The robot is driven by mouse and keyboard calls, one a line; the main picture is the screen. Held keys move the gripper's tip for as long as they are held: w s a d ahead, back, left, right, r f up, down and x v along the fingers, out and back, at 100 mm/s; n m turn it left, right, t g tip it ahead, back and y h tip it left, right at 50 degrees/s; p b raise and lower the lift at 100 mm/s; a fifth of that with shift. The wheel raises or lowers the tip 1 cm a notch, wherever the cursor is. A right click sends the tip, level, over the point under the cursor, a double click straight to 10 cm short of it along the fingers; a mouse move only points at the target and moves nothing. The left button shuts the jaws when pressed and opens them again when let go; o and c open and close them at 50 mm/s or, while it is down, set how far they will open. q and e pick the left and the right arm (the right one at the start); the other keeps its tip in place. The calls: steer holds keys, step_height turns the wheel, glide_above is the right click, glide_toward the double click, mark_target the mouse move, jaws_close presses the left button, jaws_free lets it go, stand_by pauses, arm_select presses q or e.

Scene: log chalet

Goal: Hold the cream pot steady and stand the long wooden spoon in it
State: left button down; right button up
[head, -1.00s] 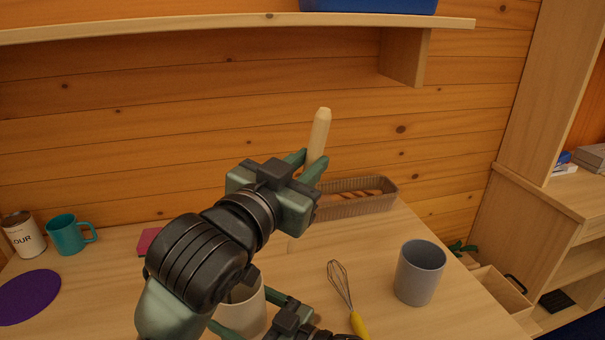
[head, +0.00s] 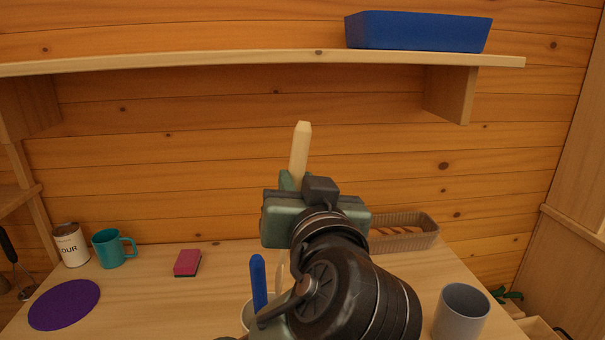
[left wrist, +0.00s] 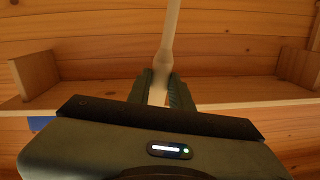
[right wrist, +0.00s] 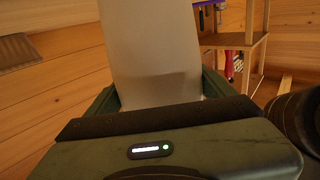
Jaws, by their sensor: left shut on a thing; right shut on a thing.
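The long wooden spoon (head: 300,150) is gripped by my left gripper (head: 291,182), its pale end pointing up, nearly upright with a slight lean. It also shows between the fingers in the left wrist view (left wrist: 170,35). The cream pot (head: 246,318) stands on the table, low in the head view and largely hidden by my left arm. A blue handle (head: 258,283) rises at the pot; a pale piece beside it cannot be made out clearly. In the right wrist view my right gripper (right wrist: 160,92) is shut on the pot (right wrist: 150,45).
A grey cup (head: 462,314) stands right of my left arm, with a bread basket (head: 418,240) behind. At left are a flour tin (head: 70,246), teal mug (head: 112,250), sponge (head: 187,263) and purple mat (head: 64,304). A shelf (head: 210,62) with a blue bin (head: 418,31) runs above.

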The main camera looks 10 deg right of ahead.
arm_select(q)
step_height(320, 180, down, 10)
steer(key=a, duration=0.1)
steer(key=shift+s+a, duration=0.35)
steer(key=shift+s, duration=0.1)
stand_by(0.5)
stand_by(0.3)
steer(key=shift+f, duration=2.55)
steer(key=c, duration=1.2)
jaws_free()
steer(key=s, duration=0.7)
steer(key=shift+s+d+r, duration=0.2)
steer(key=shift+s, duration=0.05)
